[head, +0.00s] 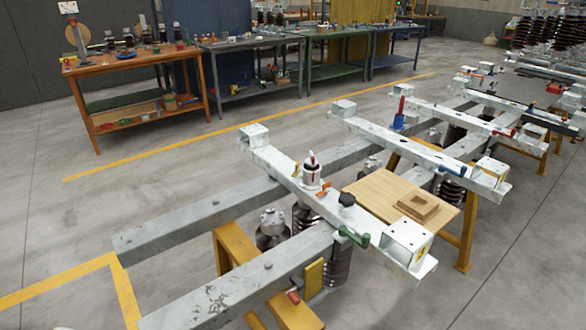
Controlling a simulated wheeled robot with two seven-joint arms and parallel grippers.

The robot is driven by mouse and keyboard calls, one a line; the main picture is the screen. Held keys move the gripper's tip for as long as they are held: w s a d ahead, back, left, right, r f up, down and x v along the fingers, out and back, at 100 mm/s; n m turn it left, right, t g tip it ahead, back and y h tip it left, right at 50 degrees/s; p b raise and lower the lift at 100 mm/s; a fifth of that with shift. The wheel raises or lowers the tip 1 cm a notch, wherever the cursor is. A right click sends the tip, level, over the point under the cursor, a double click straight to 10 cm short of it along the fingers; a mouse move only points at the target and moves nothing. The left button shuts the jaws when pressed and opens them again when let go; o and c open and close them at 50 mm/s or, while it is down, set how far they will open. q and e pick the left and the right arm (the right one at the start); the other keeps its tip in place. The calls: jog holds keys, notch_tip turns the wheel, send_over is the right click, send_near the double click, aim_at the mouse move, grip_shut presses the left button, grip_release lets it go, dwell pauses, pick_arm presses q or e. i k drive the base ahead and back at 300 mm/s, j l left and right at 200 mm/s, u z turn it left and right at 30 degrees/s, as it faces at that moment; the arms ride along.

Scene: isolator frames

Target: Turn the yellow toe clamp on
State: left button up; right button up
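I cannot make out for certain which fixture is the yellow toe clamp. A yellow block (314,274) sits at the near end of the closest grey beam, with a red-tipped handle (293,297) close below it. It is too small to tell whether any clamp is on or off. A green handle (353,237) and a black knob (347,199) sit on the nearest white crossbeam (300,186). Small orange pieces (322,193) lie beside a white capped post with a red mark (312,170). Neither of my grippers is in view.
A wooden board (375,196) with a small square wooden frame (418,206) lies between crossbeams. Workbenches (130,68) line the back. The floor at left (120,200) is clear.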

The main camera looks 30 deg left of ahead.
aim_at(298, 170)
jog(key=k+j+z, duration=0.15)
jog(key=j, duration=0.25)
jog(key=j+z, duration=0.2)
jog(key=j, duration=0.25)
jog(key=k+j+z, duration=0.15)
jog(key=j, duration=0.2)
jog(key=k+j+z, duration=0.15)
jog(key=j, duration=0.25)
jog(key=k+j+z, duration=0.2)
jog(key=j, duration=0.15)
jog(key=j+z, duration=0.15)
jog(key=j, duration=0.3)
jog(key=j+z, duration=0.15)
jog(key=j, duration=0.3)
jog(key=j+z, duration=0.15)
jog(key=j, duration=0.3)
jog(key=k+j+z, duration=0.1)
jog(key=j, duration=0.3)
jog(key=k+j+z, duration=0.15)
jog(key=j, duration=0.3)
jog(key=j+z, duration=0.15)
jog(key=j, duration=0.25)
jog(key=k+j+z, duration=0.15)
jog(key=j, duration=0.25)
